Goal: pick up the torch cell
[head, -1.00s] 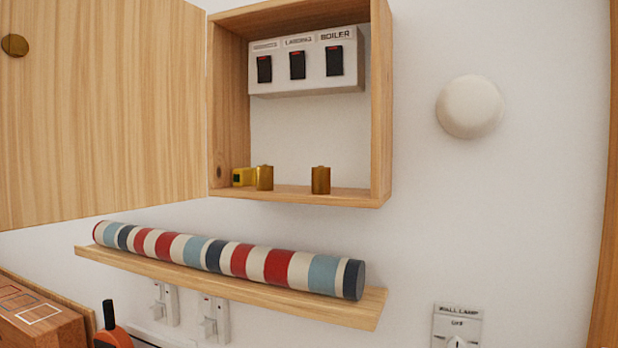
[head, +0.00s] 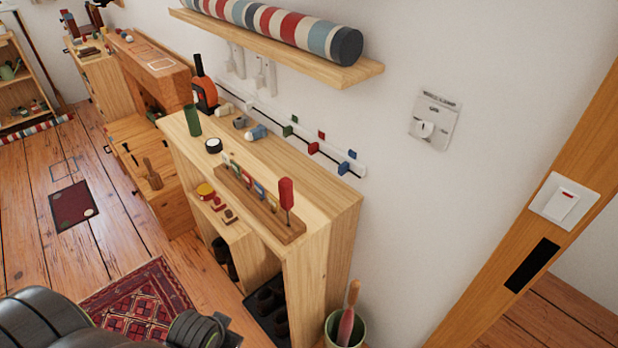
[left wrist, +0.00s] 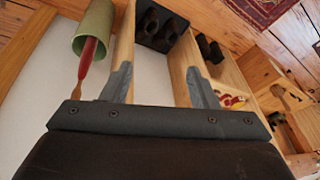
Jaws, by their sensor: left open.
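My left gripper (left wrist: 160,84) is open in the left wrist view, its two grey fingers apart with nothing between them. It points toward the low wooden cabinet, whose light upright panels show behind the fingers. In the head view only dark parts of my arm show at the bottom left, and no fingertips can be made out. I cannot pick out a torch cell for sure in either current view. The small wall cupboard with two brass-coloured cylinders is out of the current head view. My right gripper is not in view.
The low cabinet (head: 320,215) carries a screwdriver rack (head: 262,210), a green cylinder (head: 193,121) and small items. A striped roll (head: 275,25) lies on the wall shelf (head: 350,75) above. A green pot (head: 360,330) with a red-handled brush stands beside the cabinet.

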